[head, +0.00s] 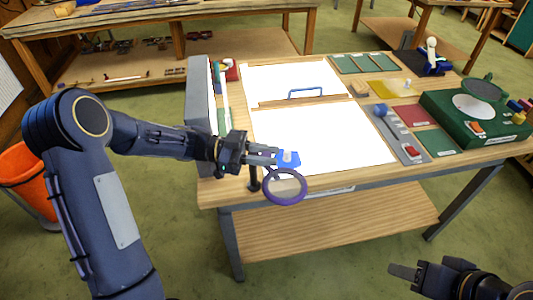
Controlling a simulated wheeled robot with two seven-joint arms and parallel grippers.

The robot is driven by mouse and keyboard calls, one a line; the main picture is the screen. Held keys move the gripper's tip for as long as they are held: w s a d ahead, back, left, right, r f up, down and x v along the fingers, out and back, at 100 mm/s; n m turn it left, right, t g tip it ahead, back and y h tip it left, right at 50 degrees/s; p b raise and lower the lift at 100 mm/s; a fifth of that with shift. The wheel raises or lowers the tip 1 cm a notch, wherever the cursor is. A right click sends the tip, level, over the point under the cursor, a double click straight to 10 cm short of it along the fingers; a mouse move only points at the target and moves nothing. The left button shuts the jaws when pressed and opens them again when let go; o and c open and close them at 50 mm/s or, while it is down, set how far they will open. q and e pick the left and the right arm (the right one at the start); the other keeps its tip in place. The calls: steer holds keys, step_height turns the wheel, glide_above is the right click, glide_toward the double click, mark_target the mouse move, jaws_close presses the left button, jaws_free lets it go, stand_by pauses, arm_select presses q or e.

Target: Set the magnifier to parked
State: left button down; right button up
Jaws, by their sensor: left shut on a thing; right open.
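The magnifier is a purple ring (272,199) with a blue tab (294,162) above it, at the front edge of the workbench (222,193). My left gripper (275,156) reaches in from the left and is shut on the magnifier at its blue part. The ring hangs just past the front edge, over the floor side. A dark post or clamp (253,182) stands at the edge just left of the ring; whether it joins the magnifier is hard to tell. My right gripper (404,279) is open and empty at the lower right, away from the bench.
A white lit panel (330,140) with a blue handle (305,93) fills the bench middle. A grey upright box (197,105) stands at the left. A grey strip with a red switch (411,152) and a green machine (445,108) are at the right. An orange bin (25,180) stands on the floor.

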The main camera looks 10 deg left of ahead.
arm_select(q)
steer(key=c, duration=1.2)
jaws_free()
steer(key=shift+w, duration=0.1)
steer(key=a+b, duration=0.2)
steer(key=a, duration=0.5)
steer(key=shift+s+a, duration=0.2)
steer(key=shift+a, duration=0.2)
